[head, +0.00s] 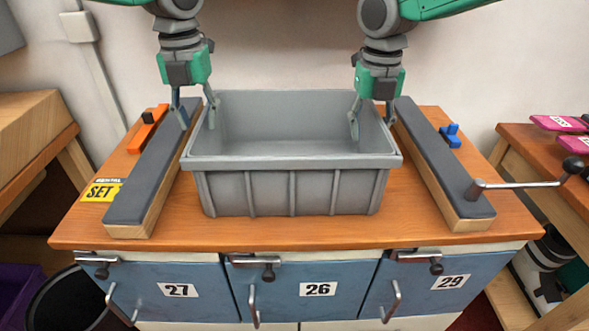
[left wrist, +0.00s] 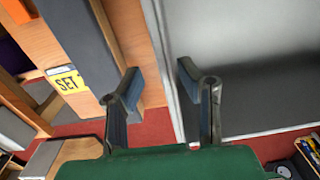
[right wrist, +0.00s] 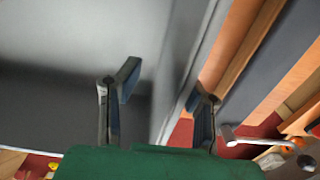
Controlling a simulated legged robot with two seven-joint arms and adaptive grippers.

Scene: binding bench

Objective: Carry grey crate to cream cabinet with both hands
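The grey crate (head: 290,190) stands upright and looks empty on the wooden bench (head: 140,232), between two dark-padded rails. My left gripper (head: 198,108) is open over the crate's left wall, one finger inside and one outside; the left wrist view shows the wall's rim between the fingers (left wrist: 160,85). My right gripper (head: 372,114) is open over the right wall in the same way; the right wrist view shows that wall between its fingers (right wrist: 166,88). Neither gripper visibly pinches the wall. I cannot identify a separate cream cabinet; the bench front has cream framing.
The left rail (head: 160,170) and right rail (head: 440,165) flank the crate closely. A crank handle (head: 520,185) juts out at right. An orange clamp (head: 148,128) and blue piece (head: 450,135) lie outside the rails. Blue numbered doors (head: 318,275) with handles are below.

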